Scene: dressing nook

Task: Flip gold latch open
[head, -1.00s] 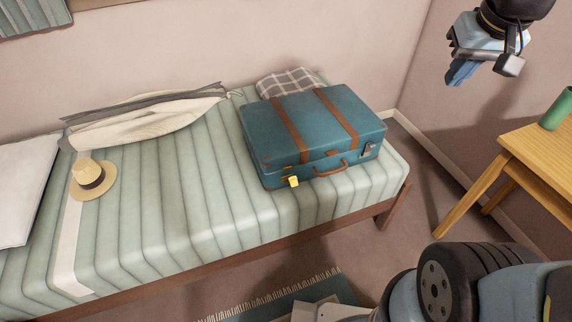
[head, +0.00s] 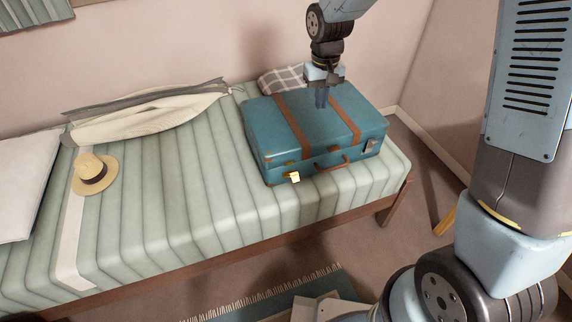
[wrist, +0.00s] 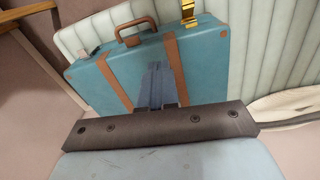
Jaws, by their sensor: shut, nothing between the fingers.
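A closed teal suitcase (head: 265,125) with brown straps lies flat on the bed. A small gold latch (head: 295,177) sits low on its front face, left of the brown handle (head: 331,164). The gold latch also shows at the top of the wrist view (wrist: 189,14), partly cut off by the edge; I cannot tell its exact position. A silver latch (head: 371,146) is near the front right corner. My gripper (head: 321,103) is shut and empty, pointing down over the lid, behind and right of the gold latch. Its blue fingers show in the wrist view (wrist: 155,72).
The striped bed (head: 190,215) has a straw hat (head: 94,174), a pale garment (head: 150,118) and a checked cloth (head: 277,79) behind the suitcase. The wall (head: 200,40) stands behind the bed. The bed's front strip is clear.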

